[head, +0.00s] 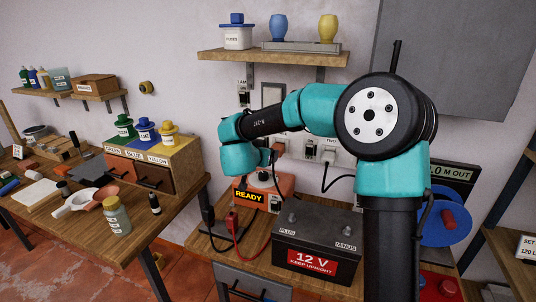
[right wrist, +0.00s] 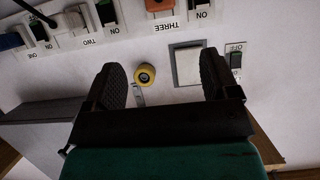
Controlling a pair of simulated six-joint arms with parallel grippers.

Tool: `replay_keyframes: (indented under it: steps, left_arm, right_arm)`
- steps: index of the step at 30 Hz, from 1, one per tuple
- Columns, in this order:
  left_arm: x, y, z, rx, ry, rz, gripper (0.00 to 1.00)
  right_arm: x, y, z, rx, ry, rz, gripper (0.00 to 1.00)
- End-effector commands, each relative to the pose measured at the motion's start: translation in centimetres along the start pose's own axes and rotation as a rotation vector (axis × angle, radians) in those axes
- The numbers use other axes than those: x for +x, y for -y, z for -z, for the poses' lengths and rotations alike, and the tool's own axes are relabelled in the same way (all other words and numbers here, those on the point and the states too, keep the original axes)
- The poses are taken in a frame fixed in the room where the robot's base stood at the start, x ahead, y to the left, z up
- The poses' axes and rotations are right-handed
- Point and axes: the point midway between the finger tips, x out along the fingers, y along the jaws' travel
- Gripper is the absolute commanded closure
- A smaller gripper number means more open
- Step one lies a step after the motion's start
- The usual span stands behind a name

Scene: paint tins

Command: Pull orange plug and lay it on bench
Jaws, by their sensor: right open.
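The orange plug (right wrist: 159,5) is at the top edge of the right wrist view, at the socket with the THREE label, partly cut off. In the head view a small orange part (head: 278,148) shows at the wall sockets beside my right wrist. My right gripper (right wrist: 162,72) is open and empty; its two black fingers are spread, with the plug beyond their tips and not between them. In the head view my right arm hides most of this gripper. The wooden bench (head: 215,243) stands below the sockets. My left gripper is not in view.
A 12 V battery (head: 315,235) and an orange READY unit (head: 262,187) with clamps and cables take up much of the bench. A yellow roll (right wrist: 145,74) hangs on the wall.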

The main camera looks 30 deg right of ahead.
Motion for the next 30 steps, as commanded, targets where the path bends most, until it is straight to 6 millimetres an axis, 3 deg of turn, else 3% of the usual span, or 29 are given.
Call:
replay_keyframes:
  steps: [11, 30]
  left_arm:
    - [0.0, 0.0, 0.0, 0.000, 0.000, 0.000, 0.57]
    - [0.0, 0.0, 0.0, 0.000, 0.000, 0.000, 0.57]
  right_arm:
    - [1.1, 0.1, -0.1, -0.002, 0.000, 0.001, 0.19]
    - [10.5, 0.1, -0.1, -0.001, 0.000, 0.001, 0.19]
